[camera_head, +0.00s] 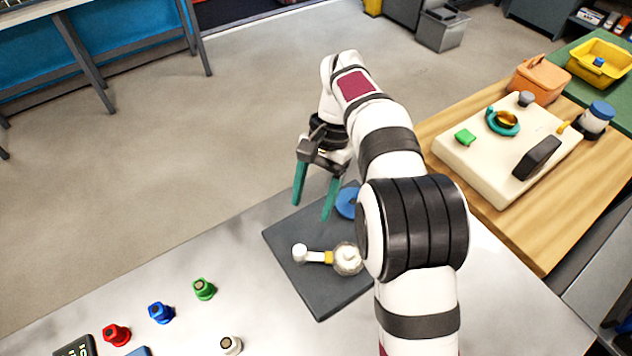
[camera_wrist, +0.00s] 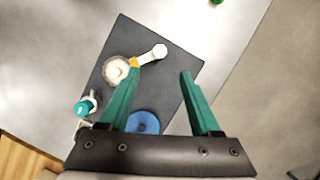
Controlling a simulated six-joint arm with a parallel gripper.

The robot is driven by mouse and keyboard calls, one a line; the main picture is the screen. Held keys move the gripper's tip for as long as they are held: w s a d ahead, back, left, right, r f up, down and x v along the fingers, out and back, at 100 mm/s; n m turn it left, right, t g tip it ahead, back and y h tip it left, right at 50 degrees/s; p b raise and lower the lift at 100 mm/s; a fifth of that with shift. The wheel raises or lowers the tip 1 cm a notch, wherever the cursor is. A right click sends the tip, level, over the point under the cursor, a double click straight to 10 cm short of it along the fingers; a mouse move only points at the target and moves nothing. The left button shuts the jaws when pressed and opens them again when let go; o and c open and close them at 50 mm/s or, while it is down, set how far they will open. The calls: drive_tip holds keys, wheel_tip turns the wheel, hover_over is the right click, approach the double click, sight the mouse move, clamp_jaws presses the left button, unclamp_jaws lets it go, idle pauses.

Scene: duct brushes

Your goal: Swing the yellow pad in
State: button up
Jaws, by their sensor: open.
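A dark board (camera_head: 300,285) lies on the grey table. On it a short white arm (camera_head: 315,256) runs from a white round knob (camera_head: 300,253) to a yellow pad (camera_head: 328,257), which sits beside a pale, bristly round piece (camera_head: 346,258). In the wrist view, the yellow pad (camera_wrist: 134,62) shows near the left fingertip, between the pale round piece (camera_wrist: 115,70) and the white knob (camera_wrist: 159,51). My gripper (camera_head: 312,210) has teal fingers, open and empty, above the board. The wrist view shows the gap between its fingertips (camera_wrist: 160,72).
A blue disc (camera_head: 348,203) lies on the board, partly hidden by my arm. A teal-capped part (camera_wrist: 84,107) stands at the board's edge. Red (camera_head: 116,334), blue (camera_head: 161,312) and green (camera_head: 204,289) knobs stand to the left. A cream block (camera_head: 480,165) sits on a wooden table.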

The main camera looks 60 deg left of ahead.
drive_tip(key=v, duration=0.4)
drive_tip(key=w+d+r+m+y, duration=0.15)
drive_tip(key=w+d+r, duration=0.25)
drive_tip(key=d, duration=0.6)
drive_tip(key=w+d+r+m+y, duration=0.1)
drive_tip(key=w+d+r+m, duration=0.25)
drive_tip(key=d, duration=0.65)
drive_tip(key=s+d+f+m+t, duration=0.2)
drive_tip(key=s+d, duration=0.4)
drive_tip(key=d, duration=0.3)
drive_tip(key=s+d+f+m+t+y, duration=0.1)
drive_tip(key=s+d+f+m, duration=0.2)
drive_tip(key=s+d, duration=0.3)
drive_tip(key=d+f, duration=0.1)
drive_tip(key=d, duration=0.3)
drive_tip(key=shift+s+d+f+t, duration=0.15)
drive_tip(key=shift+s+t, duration=0.2)
drive_tip(key=shift+t, duration=0.05)
